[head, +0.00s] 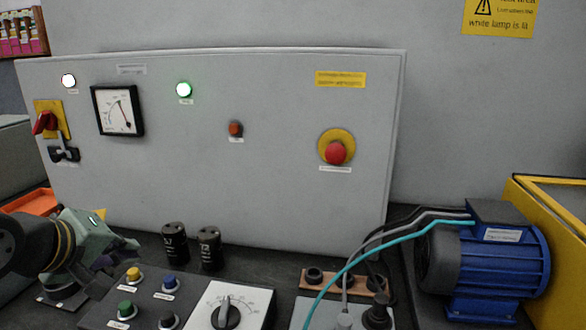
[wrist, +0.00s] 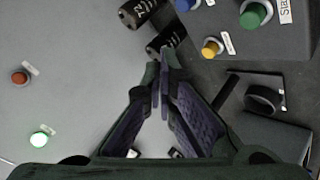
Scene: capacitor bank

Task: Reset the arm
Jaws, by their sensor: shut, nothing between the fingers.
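My gripper (head: 137,247) is at the lower left in the head view, in front of the grey panel and above the bench, left of the black capacitors. In the wrist view my gripper (wrist: 160,72) has its two fingertips together with nothing held. Two black cylindrical capacitors (head: 175,243) stand upright on the bench, to the right of the fingertips. They also show near the fingertips at the top of the wrist view, one of them the nearer capacitor (wrist: 166,41). I cannot tell the exact gap to them.
The grey panel (head: 270,130) carries a lit green lamp (head: 184,89), a lit white lamp (head: 69,80), a meter (head: 118,110), a red rotary switch (head: 45,122) and a red emergency button (head: 336,152). A push-button box (head: 145,300) stands in front. A blue motor (head: 490,260) with cables is at right.

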